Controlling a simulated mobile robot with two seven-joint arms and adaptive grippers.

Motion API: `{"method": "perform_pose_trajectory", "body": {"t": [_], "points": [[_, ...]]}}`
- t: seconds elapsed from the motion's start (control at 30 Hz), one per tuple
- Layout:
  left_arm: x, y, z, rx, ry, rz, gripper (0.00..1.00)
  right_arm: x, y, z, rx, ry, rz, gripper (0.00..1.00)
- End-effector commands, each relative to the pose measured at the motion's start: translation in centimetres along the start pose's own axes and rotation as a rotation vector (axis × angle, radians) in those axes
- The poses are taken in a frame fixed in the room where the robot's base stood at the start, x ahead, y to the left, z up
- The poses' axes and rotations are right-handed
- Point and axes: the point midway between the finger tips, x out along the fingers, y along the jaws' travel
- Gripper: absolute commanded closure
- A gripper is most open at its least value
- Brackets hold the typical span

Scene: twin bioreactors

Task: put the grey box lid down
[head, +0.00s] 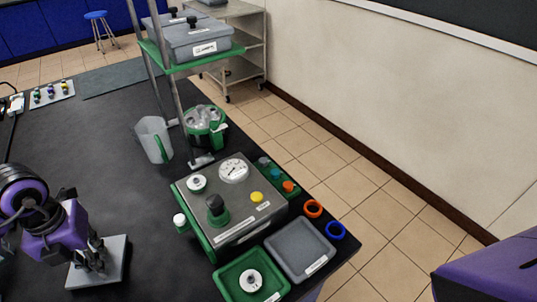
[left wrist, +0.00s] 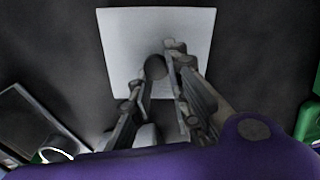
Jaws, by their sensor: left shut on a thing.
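The grey box lid (head: 83,277) is a flat, light grey square at the lower left of the head view, low over the dark bench. My left gripper (head: 97,254) points down at its middle and is shut on its knob. In the left wrist view the lid (left wrist: 125,35) lies beyond the fingers, with the round dark knob (left wrist: 155,68) at the fingertips (left wrist: 163,62). A dark shadow shows along the lid's right side; I cannot tell whether its underside touches the bench. My right gripper is out of view.
Bare black bench (head: 105,135) surrounds the lid. To the right stand a clear jug (head: 150,138), a green bucket (head: 205,124) and a grey instrument box (head: 230,200). A green tray (head: 228,275) and a grey tray (head: 300,250) lie in front. Grey lidded boxes (head: 195,40) sit on the green shelf.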

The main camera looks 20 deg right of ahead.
Motion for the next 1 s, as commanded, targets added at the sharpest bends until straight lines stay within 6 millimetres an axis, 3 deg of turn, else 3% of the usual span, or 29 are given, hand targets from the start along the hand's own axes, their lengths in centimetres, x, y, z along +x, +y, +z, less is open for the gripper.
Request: {"method": "perform_pose_trajectory", "body": {"t": [0.4, 0.43, 0.57, 0.87, 1.0], "points": [[1.0, 0.0, 0.0, 0.000, 0.002, 0.001, 1.00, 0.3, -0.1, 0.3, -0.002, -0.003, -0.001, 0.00], [0.9, 0.0, 0.0, 0.000, 0.001, 0.000, 0.79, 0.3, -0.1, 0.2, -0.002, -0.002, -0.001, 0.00], [0.8, 0.0, 0.0, 0.000, 0.001, 0.000, 0.64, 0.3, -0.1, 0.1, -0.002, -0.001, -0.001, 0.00], [0.8, 0.0, 0.0, 0.000, 0.001, 0.000, 0.64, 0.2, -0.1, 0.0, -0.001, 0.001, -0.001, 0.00], [-0.6, 0.0, 0.1, 0.000, -0.004, -0.001, 0.64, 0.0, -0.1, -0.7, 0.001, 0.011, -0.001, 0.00]]}}
